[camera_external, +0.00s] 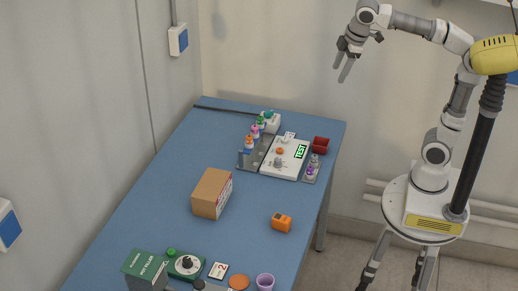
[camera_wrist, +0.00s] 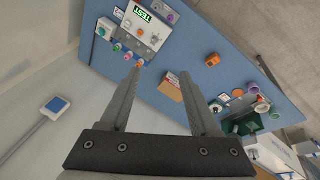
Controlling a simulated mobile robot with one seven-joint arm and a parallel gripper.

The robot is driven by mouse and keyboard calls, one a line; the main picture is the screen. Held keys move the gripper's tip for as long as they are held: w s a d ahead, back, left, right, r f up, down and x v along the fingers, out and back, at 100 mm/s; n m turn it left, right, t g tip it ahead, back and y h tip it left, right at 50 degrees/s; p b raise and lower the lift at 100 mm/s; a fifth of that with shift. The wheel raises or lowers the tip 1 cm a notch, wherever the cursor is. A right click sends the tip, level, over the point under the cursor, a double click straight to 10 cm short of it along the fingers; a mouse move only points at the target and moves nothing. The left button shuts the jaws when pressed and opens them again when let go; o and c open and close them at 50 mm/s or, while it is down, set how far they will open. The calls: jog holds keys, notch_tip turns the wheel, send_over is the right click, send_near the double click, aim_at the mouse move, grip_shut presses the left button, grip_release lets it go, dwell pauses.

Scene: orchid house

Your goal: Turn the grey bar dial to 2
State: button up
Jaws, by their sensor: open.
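A white control panel (camera_external: 290,170) lies on the far part of the blue table, with a lit green display reading TEST (camera_external: 300,152). A grey knob (camera_external: 278,162), which looks like the grey bar dial, sits on it close to an orange knob (camera_external: 280,151). Its pointing direction and marks are too small to read. The panel (camera_wrist: 153,22) shows at the top of the wrist view. My gripper (camera_external: 345,79) is open and empty, high above and to the right of the panel; its two spread fingers (camera_wrist: 160,73) fill the lower wrist view.
A cardboard box (camera_external: 212,194) and orange device (camera_external: 281,222) stand nearer. A green dial box (camera_external: 187,264) is at the front. Mid-table is mostly clear.

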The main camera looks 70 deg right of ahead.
jog(key=w+d+f+n+g, duration=0.15)
jog(key=w+n, duration=0.35)
jog(key=w, duration=0.7)
jog(key=n+g+y+p, duration=0.1)
jog(key=n+g+y, duration=0.1)
jog(key=n, duration=0.1)
send_over(278, 160)
notch_tip(278, 160, down, 5)
notch_tip(278, 160, down, 37)
jog(key=shift+d+f+b, duration=0.1)
jog(key=shift+f+b, duration=0.05)
jog(key=shift+b, duration=0.45)
jog(key=shift+c, duration=0.3)
grip_shut()
